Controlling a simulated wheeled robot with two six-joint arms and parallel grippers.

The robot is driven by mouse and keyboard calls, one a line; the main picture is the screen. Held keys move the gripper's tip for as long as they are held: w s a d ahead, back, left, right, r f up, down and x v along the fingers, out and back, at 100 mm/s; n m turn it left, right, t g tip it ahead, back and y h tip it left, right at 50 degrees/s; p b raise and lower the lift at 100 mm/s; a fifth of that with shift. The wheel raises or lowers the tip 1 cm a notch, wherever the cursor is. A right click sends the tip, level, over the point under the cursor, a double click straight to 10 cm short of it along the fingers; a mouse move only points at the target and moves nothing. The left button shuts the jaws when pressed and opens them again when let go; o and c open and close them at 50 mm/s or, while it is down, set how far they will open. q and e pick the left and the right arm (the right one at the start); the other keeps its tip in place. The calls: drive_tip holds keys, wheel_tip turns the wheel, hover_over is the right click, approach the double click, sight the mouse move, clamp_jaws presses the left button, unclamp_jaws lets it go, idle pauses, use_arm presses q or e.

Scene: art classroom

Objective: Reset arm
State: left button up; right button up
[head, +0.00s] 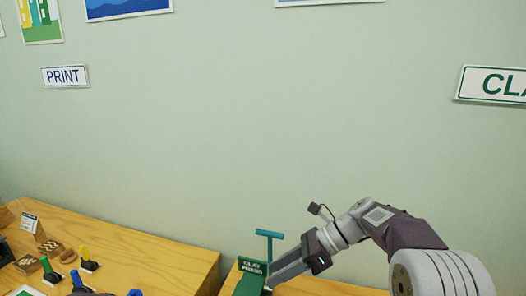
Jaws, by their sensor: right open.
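My right arm comes in from the lower right, and its gripper (270,280) points down and left beside the green clay press (250,267). The jaws are open. The fingers overlap the right side of the press in the picture, and I cannot tell whether they touch it. The press has a teal T-shaped handle standing upright behind its label. Its lower part is cut off by the bottom edge. My left gripper is not in view.
A wooden table (150,256) at the lower left holds several stamps with coloured handles, such as a yellow one (87,258), and carved wooden blocks (50,247). The pale green wall (260,130) behind carries a PRINT sign (64,76) and a partly cut-off sign (495,85).

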drive_tip(key=s+d+f+n+h, duration=0.4)
drive_tip(key=s+f+n, duration=0.15)
drive_tip(key=s, duration=0.25)
drive_tip(key=s+d+f+n+h, duration=0.4)
drive_tip(key=s+f, duration=0.3)
drive_tip(key=d+f+n+t+h, duration=0.2)
drive_tip(key=d+f+n, duration=0.3)
drive_tip(key=n, duration=0.6)
drive_tip(key=shift+s+d+f, duration=0.15)
drive_tip(key=shift+s+d, duration=0.15)
drive_tip(key=shift+d, duration=0.3)
